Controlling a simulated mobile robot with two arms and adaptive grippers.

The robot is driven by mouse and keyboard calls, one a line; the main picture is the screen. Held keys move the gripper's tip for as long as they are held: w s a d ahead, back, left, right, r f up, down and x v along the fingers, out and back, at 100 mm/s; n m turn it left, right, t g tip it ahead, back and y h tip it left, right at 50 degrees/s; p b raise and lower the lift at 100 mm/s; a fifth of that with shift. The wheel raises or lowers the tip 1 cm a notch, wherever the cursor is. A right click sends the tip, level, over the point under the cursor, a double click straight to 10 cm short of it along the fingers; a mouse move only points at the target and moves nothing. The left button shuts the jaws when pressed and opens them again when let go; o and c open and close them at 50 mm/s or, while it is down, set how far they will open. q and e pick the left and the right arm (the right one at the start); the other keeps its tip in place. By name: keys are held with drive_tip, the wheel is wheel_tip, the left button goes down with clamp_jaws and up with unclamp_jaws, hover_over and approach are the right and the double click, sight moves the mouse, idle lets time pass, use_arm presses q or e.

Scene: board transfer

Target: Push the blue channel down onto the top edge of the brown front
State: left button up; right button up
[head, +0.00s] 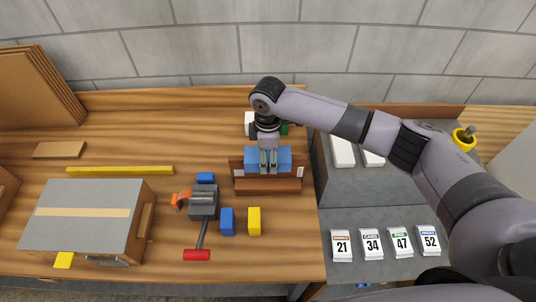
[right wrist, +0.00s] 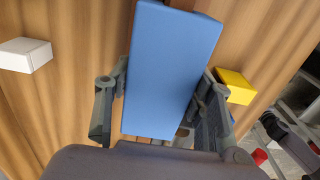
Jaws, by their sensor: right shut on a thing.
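The blue channel (head: 285,158) is between the fingers of my right gripper (head: 268,167), right of the table's middle. The right gripper is shut on it from above. The brown front (head: 237,169) shows at both sides of the channel, with the channel at its top edge. I cannot tell whether the channel is fully seated. A reddish-brown block (head: 267,186) lies directly below and in front. My left gripper is not in view.
A dark clamp tool with a red handle (head: 197,254), blue blocks (head: 227,220) and a yellow block (head: 254,221) lie left and in front. A grey-topped box (head: 75,240) stands at left. Numbered cards (head: 342,245) lie on the grey surface at right.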

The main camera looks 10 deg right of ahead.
sight(268, 154)
drive_tip(key=shift+f+p, duration=0.2)
drive_tip(key=shift+p, duration=0.1)
idle(0.6)
drive_tip(key=o, duration=1)
drive_tip(key=shift+o, duration=0.2)
wheel_tip(268, 154, up, 12)
idle(0.5)
